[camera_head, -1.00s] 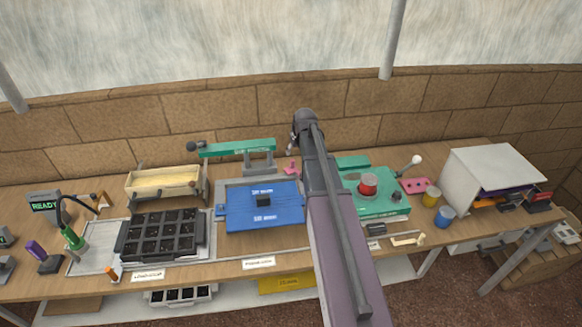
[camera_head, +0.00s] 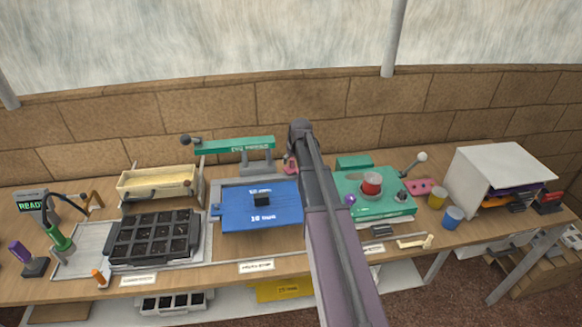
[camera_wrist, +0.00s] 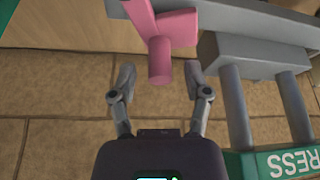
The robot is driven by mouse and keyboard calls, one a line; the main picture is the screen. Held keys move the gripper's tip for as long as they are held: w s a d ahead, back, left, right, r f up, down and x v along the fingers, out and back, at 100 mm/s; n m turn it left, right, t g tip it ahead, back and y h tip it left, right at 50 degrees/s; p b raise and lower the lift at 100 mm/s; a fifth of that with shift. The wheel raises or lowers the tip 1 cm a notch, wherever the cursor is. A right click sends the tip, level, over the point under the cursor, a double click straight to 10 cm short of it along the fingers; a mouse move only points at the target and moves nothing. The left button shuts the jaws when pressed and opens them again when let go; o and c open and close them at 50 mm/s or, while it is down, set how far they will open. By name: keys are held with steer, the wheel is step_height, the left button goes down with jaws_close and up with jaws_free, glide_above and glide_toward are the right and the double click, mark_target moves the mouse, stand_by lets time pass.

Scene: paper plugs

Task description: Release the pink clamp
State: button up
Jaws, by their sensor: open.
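The pink clamp (camera_wrist: 173,32) shows in the wrist view as a block with a round handle pointing toward my gripper. My gripper (camera_wrist: 160,82) is open, with one finger on each side of the handle's end. Clear gaps show between the fingers and the handle, and nothing is held. In the head view a small part of the pink clamp (camera_head: 291,165) shows beside my arm, behind the blue plate (camera_head: 262,207). My arm hides most of my gripper there.
A grey press frame with posts (camera_wrist: 240,55) and a green labelled bar (camera_wrist: 275,160) stand close to the right finger in the wrist view. In the head view, a green station with a red knob (camera_head: 371,184) is right of my arm, and a black-celled tray (camera_head: 153,238) is at left.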

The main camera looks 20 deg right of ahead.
steer(key=shift+b+x, duration=0.6)
steer(key=shift+x, duration=0.35)
jaws_close()
